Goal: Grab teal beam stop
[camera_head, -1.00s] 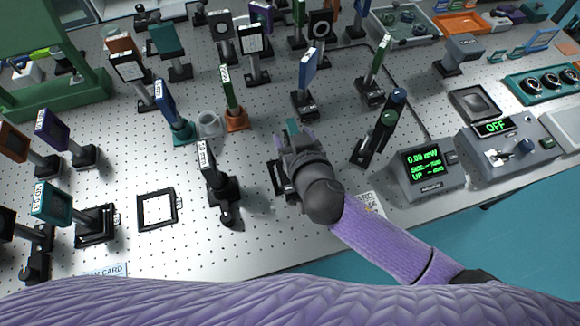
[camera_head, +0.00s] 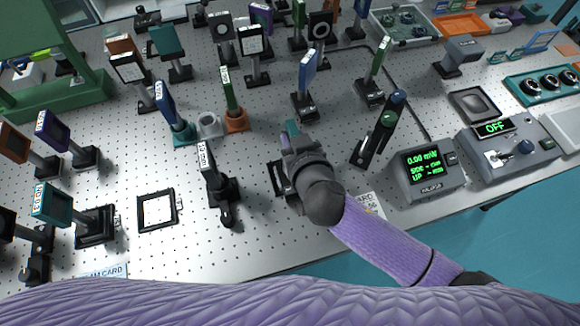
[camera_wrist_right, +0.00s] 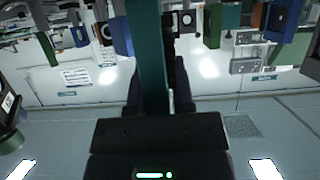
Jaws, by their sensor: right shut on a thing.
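The teal beam stop (camera_head: 292,128) shows as a small teal piece at the tip of my right gripper (camera_head: 291,139), near the front middle of the optical table. Most of it is hidden by the gripper and wrist in the head view. In the right wrist view, the teal beam stop (camera_wrist_right: 148,60) is a tall flat bar between the dark fingers. My right gripper (camera_wrist_right: 155,95) is shut on it. I cannot tell whether its lower end touches the table. My left gripper is not in view.
A labelled post mount (camera_head: 210,175) stands further left. A dark post with green and blue knobs (camera_head: 380,130) and a power meter (camera_head: 432,168) are to the right. Many mounts stand behind.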

